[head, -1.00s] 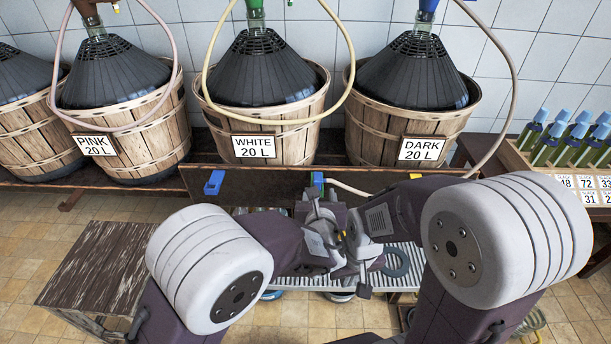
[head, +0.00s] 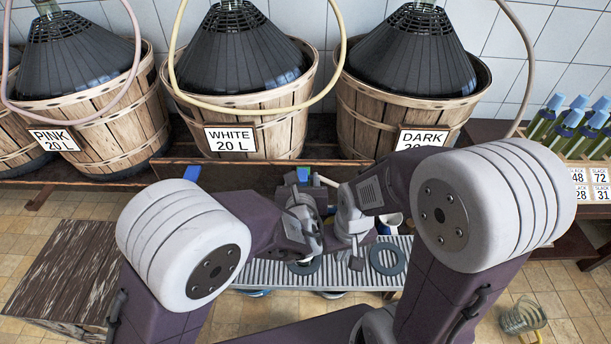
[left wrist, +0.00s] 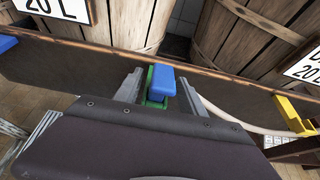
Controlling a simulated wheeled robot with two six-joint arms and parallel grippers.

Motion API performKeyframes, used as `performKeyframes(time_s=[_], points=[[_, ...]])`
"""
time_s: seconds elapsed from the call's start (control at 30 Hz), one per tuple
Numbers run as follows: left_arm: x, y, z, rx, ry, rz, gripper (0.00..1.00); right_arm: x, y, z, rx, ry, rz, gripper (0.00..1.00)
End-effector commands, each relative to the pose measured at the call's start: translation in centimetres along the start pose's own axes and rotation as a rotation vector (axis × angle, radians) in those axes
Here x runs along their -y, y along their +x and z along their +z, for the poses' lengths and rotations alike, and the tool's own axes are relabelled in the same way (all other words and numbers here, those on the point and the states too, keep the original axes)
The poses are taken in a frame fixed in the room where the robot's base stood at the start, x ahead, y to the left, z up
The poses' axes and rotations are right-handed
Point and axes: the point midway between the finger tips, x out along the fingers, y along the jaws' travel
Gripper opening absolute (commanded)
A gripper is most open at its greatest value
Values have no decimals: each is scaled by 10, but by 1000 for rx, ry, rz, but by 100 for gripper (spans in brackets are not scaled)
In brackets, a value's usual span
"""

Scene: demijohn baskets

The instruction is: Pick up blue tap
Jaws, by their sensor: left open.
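The blue tap (head: 303,174) sits in a green clip on the front of the dark shelf board, with a pale hose running right from it. In the left wrist view the tap (left wrist: 162,81) shows its blue top, with the green clip (left wrist: 151,100) around and below it. My left gripper (left wrist: 160,88) is open, with one finger on each side of the tap; I cannot tell whether they touch it. In the head view my left gripper (head: 302,196) is just in front of the tap. My right gripper (head: 353,245) is lower, to its right; its jaws are unclear.
A blue clip (head: 192,173) is on the board to the left, and a yellow clip (left wrist: 292,115) to the right. Baskets labelled PINK, WHITE and DARK stand behind. Below is a ribbed metal rack (head: 262,277) with a grey ring (head: 388,259). Bottles stand at right.

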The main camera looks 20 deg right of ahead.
Motion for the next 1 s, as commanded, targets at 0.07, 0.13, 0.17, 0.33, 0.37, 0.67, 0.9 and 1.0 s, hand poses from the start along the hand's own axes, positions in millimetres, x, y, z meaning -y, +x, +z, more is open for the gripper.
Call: performKeyframes(time_s=[0.07, 0.13, 0.17, 0.33, 0.37, 0.67, 0.9, 1.0], points=[[0, 0, 1, 0, 0, 0, 47, 0, -1, 0, 0, 0, 0, 0], [0, 0, 1, 0, 0, 0, 28, 0, -1, 0, 0, 0, 0, 0], [0, 0, 1, 0, 0, 0, 19, 0, -1, 0, 0, 0, 0, 0], [0, 0, 1, 0, 0, 0, 0, 0, -1, 0, 0, 0, 0, 0], [0, 0, 1, 0, 0, 0, 0, 0, -1, 0, 0, 0, 0, 0], [0, 0, 2, 1, -1, 1, 0, 0, -1, 0, 0, 0, 0, 0], [0, -18, 47, 6, -5, 0, 0, 1, -27, -3, 0, 0, 0, 0], [0, -28, 69, 4, -4, 0, 0, 1, -38, -4, 0, 0, 0, 0]])
